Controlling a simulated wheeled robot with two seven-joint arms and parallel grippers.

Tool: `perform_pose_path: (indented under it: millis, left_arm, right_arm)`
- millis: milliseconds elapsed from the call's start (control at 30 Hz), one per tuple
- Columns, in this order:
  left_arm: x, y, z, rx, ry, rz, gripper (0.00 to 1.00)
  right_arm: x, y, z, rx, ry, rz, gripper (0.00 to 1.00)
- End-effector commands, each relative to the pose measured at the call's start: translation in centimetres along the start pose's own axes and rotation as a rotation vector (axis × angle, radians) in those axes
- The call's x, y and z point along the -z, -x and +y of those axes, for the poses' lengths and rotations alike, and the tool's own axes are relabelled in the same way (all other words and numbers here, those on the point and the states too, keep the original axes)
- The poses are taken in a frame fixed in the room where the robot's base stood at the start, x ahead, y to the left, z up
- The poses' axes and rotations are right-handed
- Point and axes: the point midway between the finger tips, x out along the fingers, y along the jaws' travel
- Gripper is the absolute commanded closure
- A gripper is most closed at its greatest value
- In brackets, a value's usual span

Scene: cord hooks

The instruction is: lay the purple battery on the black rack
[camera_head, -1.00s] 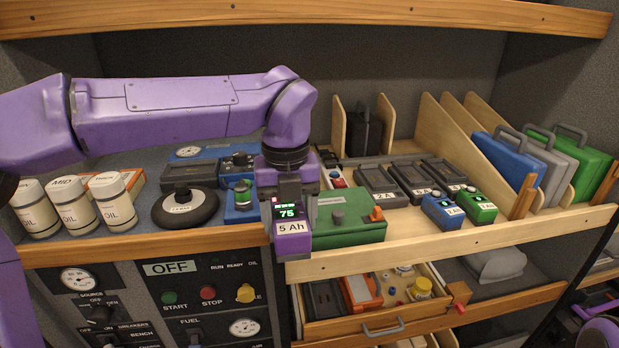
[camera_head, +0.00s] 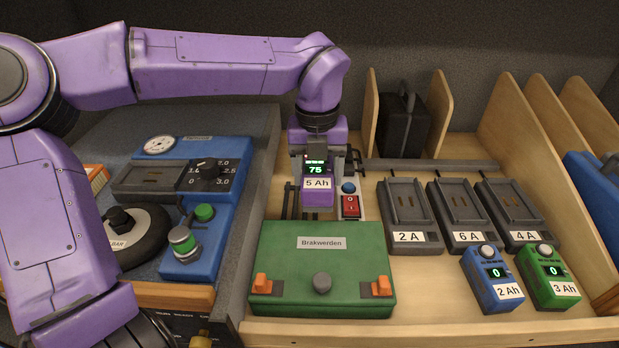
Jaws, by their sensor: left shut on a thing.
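The purple battery (camera_head: 317,198), labelled 5 Ah with a green 75 on its display, hangs upright in my left gripper (camera_head: 320,152). The gripper is shut on its upper part. The battery is in front of thin black bars (camera_head: 290,203) that look like the black rack, beyond the green case. The gripper and battery hide much of these bars, and I cannot tell whether the battery touches them. My right gripper is not in view.
A green case (camera_head: 322,268) stands in front of the battery. A red switch (camera_head: 350,206) is close on its right. Grey chargers (camera_head: 410,215) stand farther right, with a blue battery (camera_head: 491,280) and a green battery (camera_head: 548,277) before them. A blue device (camera_head: 215,205) is left.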

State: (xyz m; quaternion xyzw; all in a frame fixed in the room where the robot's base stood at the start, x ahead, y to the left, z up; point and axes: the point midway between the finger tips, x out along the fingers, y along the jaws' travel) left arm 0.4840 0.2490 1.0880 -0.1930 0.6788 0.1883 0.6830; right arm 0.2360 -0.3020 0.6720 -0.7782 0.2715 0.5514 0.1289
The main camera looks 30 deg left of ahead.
Motion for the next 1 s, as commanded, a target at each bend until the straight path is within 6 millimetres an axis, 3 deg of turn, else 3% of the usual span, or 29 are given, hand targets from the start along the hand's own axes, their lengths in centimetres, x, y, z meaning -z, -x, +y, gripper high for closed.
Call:
perform_pose_path:
  millis: [100, 300, 500, 667, 967, 1000]
  left_arm:
    - [-3.8, -1.5, 1.3, -0.008, 0.004, 0.012, 0.92]
    - [-7.7, -6.1, 2.1, -0.020, 0.003, 0.020, 0.92]
    - [-9.2, -8.4, 3.0, -0.022, 0.005, 0.024, 0.92]
    - [-9.0, -10.9, 2.9, -0.021, 0.004, 0.024, 0.92]
    - [-9.0, -11.4, 2.8, -0.019, 0.004, 0.023, 0.92]
    - [-9.0, -11.6, 2.9, -0.020, 0.004, 0.024, 0.31]
  right_arm:
    - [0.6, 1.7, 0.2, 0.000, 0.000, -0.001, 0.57]
    - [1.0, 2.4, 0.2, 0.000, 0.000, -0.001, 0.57]
    - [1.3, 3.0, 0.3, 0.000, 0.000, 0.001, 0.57]
    - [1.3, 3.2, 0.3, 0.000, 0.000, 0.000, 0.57]
    - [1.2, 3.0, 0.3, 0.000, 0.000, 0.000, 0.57]
    - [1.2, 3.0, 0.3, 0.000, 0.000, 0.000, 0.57]
